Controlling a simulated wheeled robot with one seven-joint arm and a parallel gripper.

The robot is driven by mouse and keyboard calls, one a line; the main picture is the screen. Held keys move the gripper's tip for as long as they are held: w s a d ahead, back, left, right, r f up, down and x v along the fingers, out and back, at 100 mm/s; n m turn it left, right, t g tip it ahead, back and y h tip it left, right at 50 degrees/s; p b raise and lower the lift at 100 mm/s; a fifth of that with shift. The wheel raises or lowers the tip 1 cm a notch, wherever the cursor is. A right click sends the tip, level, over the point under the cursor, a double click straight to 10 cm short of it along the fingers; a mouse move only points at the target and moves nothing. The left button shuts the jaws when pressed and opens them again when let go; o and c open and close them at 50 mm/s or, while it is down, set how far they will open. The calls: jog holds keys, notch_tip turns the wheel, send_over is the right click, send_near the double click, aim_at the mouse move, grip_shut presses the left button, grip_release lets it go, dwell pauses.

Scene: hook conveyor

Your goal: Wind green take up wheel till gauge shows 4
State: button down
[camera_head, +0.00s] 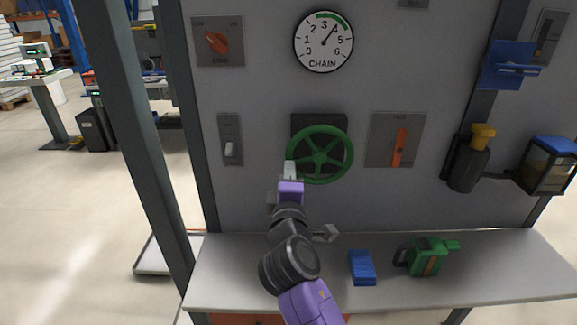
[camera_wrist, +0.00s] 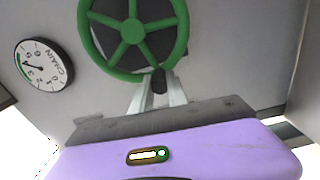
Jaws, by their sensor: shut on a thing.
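The green take-up wheel (camera_head: 320,181) is mounted on the grey panel. It also shows at the top of the wrist view (camera_wrist: 131,31). My gripper (camera_head: 290,170) is at the wheel's lower left rim in the head view. In the wrist view my gripper's pale fingers (camera_wrist: 157,88) are shut on the wheel's dark handle (camera_wrist: 159,78), which sticks out from the rim. The round CHAIN gauge (camera_head: 323,41) is above the wheel. Its needle points up and right, between the 3 and 5, at about the 4, over the green band. The gauge also shows at the wrist view's left (camera_wrist: 44,65).
An orange rotary switch (camera_head: 216,43), a white toggle (camera_head: 229,149) and an orange lever (camera_head: 398,147) flank the wheel. A blue block (camera_head: 362,268) and a green can-like tool (camera_head: 428,257) stand on the bench (camera_head: 500,270). A dark post (camera_head: 125,130) rises at left.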

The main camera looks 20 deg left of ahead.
jog(key=shift+d+f+n+p, duration=0.2)
jog(key=shift+f+n, duration=0.3)
jog(key=shift+n, duration=0.3)
jog(key=shift+d+f+n+p, duration=0.15)
jog(key=shift+f+n, duration=0.35)
jog(key=shift+n, duration=0.3)
jog(key=c, duration=1.3)
grip_release()
jog(key=shift+w, duration=0.1)
jog(key=v, duration=0.8)
jog(key=shift+b, duration=0.4)
jog(key=shift+w, duration=0.1)
